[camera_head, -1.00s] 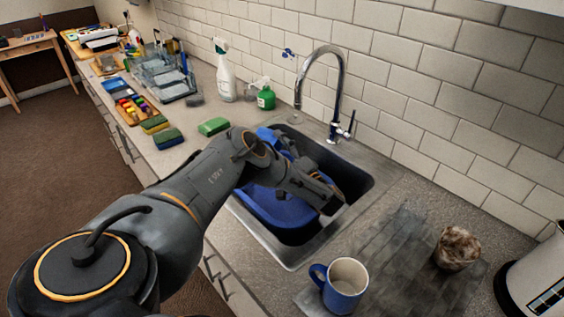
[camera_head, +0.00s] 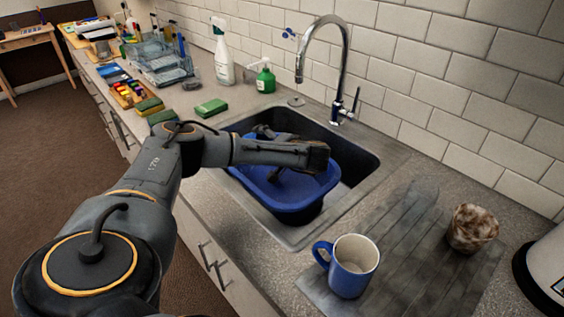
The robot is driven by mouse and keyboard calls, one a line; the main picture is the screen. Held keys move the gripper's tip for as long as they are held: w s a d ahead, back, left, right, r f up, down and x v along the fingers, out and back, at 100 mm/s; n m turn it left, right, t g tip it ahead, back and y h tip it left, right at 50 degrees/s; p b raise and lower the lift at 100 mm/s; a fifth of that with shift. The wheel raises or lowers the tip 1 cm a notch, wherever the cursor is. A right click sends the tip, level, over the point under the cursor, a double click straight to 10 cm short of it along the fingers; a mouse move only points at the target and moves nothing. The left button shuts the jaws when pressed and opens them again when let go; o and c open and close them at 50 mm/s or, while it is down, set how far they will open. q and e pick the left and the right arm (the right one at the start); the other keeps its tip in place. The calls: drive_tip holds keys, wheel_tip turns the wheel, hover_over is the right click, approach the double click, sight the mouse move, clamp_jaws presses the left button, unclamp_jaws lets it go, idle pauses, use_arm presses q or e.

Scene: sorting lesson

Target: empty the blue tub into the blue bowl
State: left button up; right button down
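One large blue plastic vessel (camera_head: 290,205) sits in the dark sink. I cannot tell whether it is the task's tub or its bowl, and no second vessel that clearly matches shows. My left arm reaches in from the left. Its end, with the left gripper (camera_head: 280,178), is over the blue vessel and covers part of its inside. Dark parts show above and below the forearm there. The fingers are too unclear to tell if they hold anything. The vessel's contents cannot be made out. My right gripper is not in view.
A blue mug (camera_head: 350,265) and a brown-stained cup (camera_head: 471,228) stand on the drainer right of the sink (camera_head: 360,165). The tap (camera_head: 345,60) rises behind it. A green bottle (camera_head: 264,77), spray bottle (camera_head: 222,55) and sponges (camera_head: 211,107) stand left. A white appliance (camera_head: 545,275) stands far right.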

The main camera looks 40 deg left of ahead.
use_arm(q)
drive_tip(key=h+p, duration=0.1)
drive_tip(key=p, duration=0.1)
drive_tip(key=a+n+h+p, duration=0.1)
drive_tip(key=h+p, duration=0.1)
drive_tip(key=shift+s+a, duration=0.1)
drive_tip(key=shift+s, duration=0.05)
drive_tip(key=shift+s+a+f+t+h+p, duration=0.25)
drive_tip(key=shift+a+f+h+p, duration=0.25)
drive_tip(key=shift+h+p, duration=0.45)
drive_tip(key=a+r+h+p, duration=0.2)
drive_tip(key=a+r+n+h+p, duration=0.1)
drive_tip(key=shift+s+t, duration=0.3)
drive_tip(key=shift+t, duration=0.05)
drive_tip(key=shift+s+a+r+h+p, duration=0.2)
drive_tip(key=shift+a+h+p, duration=0.25)
drive_tip(key=shift+a+h, duration=0.25)
drive_tip(key=shift+s+a+n+h, duration=0.1)
drive_tip(key=shift+a+n+h, duration=0.15)
drive_tip(key=shift+a+n, duration=0.05)
drive_tip(key=shift+s+a+r+t+h+b, duration=0.1)
drive_tip(key=shift+a+r+t+h+b, duration=0.05)
drive_tip(key=shift+a+t+h+b, duration=0.3)
drive_tip(key=shift+s+a+r+t+h+b, duration=0.15)
drive_tip(key=shift+a+h+b, duration=0.1)
drive_tip(key=shift+a+h, duration=0.3)
drive_tip(key=shift+w+d, duration=0.1)
drive_tip(key=shift+d, duration=0.05)
